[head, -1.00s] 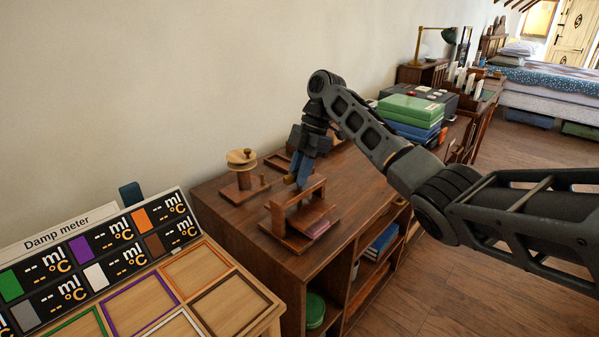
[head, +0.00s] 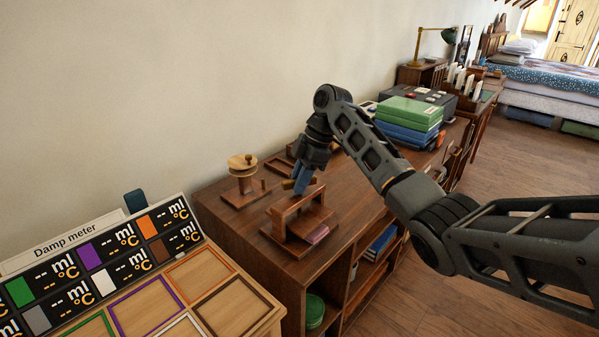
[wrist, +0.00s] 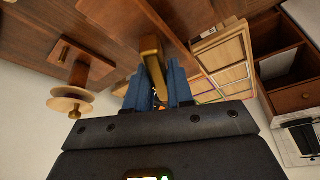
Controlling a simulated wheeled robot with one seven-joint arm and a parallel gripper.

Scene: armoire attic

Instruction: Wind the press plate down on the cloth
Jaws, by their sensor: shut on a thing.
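The wooden press (head: 281,228) stands on the dark wooden cabinet top, an upright frame on a flat base. A folded pinkish-purple cloth (head: 318,235) sticks out at the right of its base. The press plate is hard to make out under the frame. My gripper (head: 299,186) is above the frame's top beam, its blue fingers tilted. In the wrist view the fingers close around a brass-coloured handle bar (wrist: 151,55). The handle's end (head: 287,184) also shows left of the fingers in the head view.
A wooden spool stand (head: 243,172) is left of the press; it also shows in the wrist view (wrist: 72,100). The damp meter (head: 95,262) with coloured frames is at the lower left. Green and blue boxes (head: 411,112) lie farther back. The cabinet top (head: 345,180) right of the press is clear.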

